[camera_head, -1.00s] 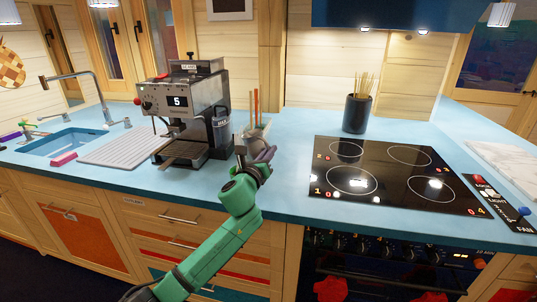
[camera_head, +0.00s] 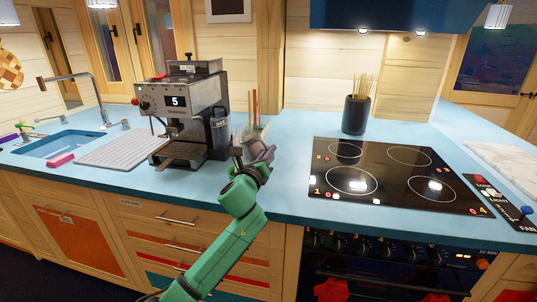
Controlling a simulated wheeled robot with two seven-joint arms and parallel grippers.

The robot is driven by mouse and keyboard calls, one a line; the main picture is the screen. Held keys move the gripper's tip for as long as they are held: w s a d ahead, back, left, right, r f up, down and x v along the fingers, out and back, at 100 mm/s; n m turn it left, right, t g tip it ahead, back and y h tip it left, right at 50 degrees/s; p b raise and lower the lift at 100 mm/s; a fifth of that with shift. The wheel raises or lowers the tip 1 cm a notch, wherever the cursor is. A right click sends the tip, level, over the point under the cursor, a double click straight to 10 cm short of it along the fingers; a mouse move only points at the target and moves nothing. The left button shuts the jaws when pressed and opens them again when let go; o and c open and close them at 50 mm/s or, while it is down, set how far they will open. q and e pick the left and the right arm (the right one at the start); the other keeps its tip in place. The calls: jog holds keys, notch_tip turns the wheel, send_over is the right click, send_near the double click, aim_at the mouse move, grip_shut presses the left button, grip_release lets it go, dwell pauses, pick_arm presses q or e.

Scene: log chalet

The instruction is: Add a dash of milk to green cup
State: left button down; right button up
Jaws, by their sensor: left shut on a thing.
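My left gripper (camera_head: 258,163) reaches over the counter's front edge, right of the coffee machine. It is shut on a small grey-mauve thing (camera_head: 262,150), which looks like a small jug or cup; its shape is partly hidden by the fingers. I cannot tell whether milk is in it. I do not make out a green cup in this view. My right gripper is not in view.
The coffee machine (camera_head: 186,105) stands to the left of the gripper. Thin coloured sticks (camera_head: 255,105) rise just behind it. A black cooktop (camera_head: 395,175) lies to the right, with a dark stick holder (camera_head: 356,114) behind. Blue counter (camera_head: 290,150) between them is clear.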

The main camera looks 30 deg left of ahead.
pick_arm(q)
jog(key=shift+f+n+b, duration=0.15)
jog(key=shift+n+b, duration=1.05)
jog(key=shift+b, duration=0.1)
jog(key=shift+a+r+n+t+y+b, duration=0.1)
jog(key=shift+r+n+t+y+b, duration=0.1)
jog(key=shift+n+t+y+b, duration=0.3)
jog(key=shift+r+n, duration=0.15)
jog(key=shift+n, duration=0.35)
jog(key=shift+s+a+r+n+b, duration=0.15)
jog(key=shift+a+r+n+b, duration=0.2)
jog(key=shift+n+b, duration=0.45)
jog(key=shift+r+p, duration=0.15)
jog(key=shift+p, duration=0.35)
notch_tip(320, 180, up, 6)
jog(key=m+p, duration=0.5)
jog(key=p, duration=0.2)
jog(key=m+g+h+p, duration=0.1)
jog(key=m+p, duration=0.5)
jog(key=p, duration=0.1)
jog(key=shift+r+p, duration=0.15)
jog(key=shift+p, duration=0.15)
jog(key=shift+m+p, duration=0.35)
jog(key=shift+m, duration=0.15)
jog(key=shift+f, duration=0.4)
